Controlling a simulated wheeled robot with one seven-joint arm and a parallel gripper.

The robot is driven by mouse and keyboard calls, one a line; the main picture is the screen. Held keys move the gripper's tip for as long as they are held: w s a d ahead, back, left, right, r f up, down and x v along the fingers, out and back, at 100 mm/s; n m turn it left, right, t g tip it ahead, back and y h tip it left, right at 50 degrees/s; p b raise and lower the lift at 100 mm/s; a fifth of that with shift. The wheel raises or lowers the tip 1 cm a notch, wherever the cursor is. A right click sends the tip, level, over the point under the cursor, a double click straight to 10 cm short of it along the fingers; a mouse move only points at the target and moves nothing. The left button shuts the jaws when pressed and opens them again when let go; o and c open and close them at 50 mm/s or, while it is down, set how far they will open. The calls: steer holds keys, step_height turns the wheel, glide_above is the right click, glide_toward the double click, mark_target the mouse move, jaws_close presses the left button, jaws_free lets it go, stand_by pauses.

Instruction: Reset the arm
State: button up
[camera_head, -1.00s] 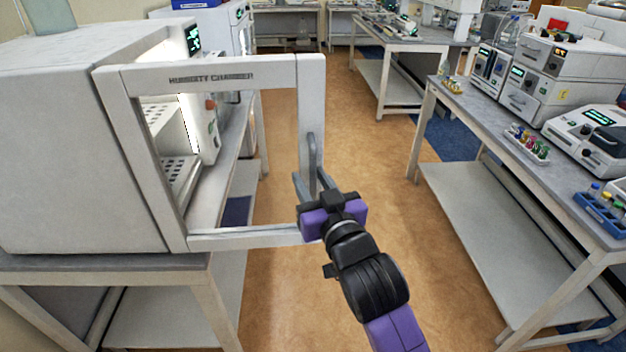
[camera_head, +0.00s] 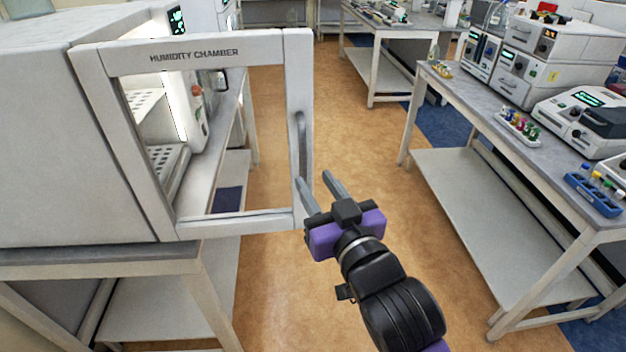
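My gripper (camera_head: 318,186) is in the middle of the view, its two grey fingers apart and nothing between them. It is just right of and below the grey door handle (camera_head: 302,143), apart from it as far as I can see. The handle is on the right side of the white door frame (camera_head: 296,100) of the humidity chamber (camera_head: 35,140). The door stands open, swung out toward the aisle. Perforated shelves show inside the chamber through the frame.
The chamber stands on a bench (camera_head: 180,267) at left. At right, a bench (camera_head: 470,110) holds lab devices, a rack of coloured tubes (camera_head: 518,127) and a blue tube rack (camera_head: 592,194). The brown floor (camera_head: 365,130) between the benches is clear.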

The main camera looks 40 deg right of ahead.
stand_by(0.5)
steer(key=s+a+f+n+g+y, duration=0.1)
steer(key=s+f, duration=0.4)
steer(key=s, duration=0.5)
steer(key=s+a+f+n+y, duration=0.1)
steer(key=s+a+f, duration=0.3)
steer(key=s, duration=0.6)
steer(key=s+a+f+n+g+y, duration=0.1)
steer(key=s+a+f+y, duration=0.2)
steer(key=s+f, duration=0.3)
steer(key=s, duration=0.5)
steer(key=shift+f+g+b, duration=0.3)
steer(key=shift+f, duration=0.1)
